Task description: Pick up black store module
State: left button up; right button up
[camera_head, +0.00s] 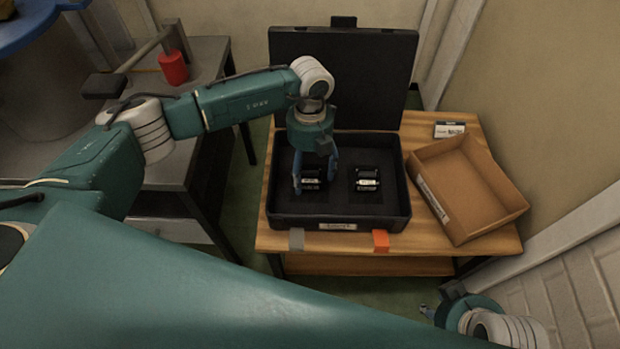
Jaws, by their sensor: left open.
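Two small black modules with pale labels sit in the dark foam of an open black case. The left black module (310,184) is under my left gripper. The right black module (367,180) stands clear. My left gripper (314,184) points down into the case, open, with its blue fingers at either side of the left module. I cannot tell whether the fingers touch it. The gripper hides part of that module. My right gripper (432,312) is low at the bottom right, away from the case, and its fingers show only in part.
The black case (283,217) stands on a wooden table (440,262), its lid (370,80) upright behind. An empty cardboard box (470,190) lies to the right, with a small labelled item (449,130) behind it. A grey bench (170,170) with a red object (173,68) is at left.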

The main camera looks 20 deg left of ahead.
pick_arm(q)
jog(key=c, duration=1.4)
jog(key=shift+o, duration=0.2)
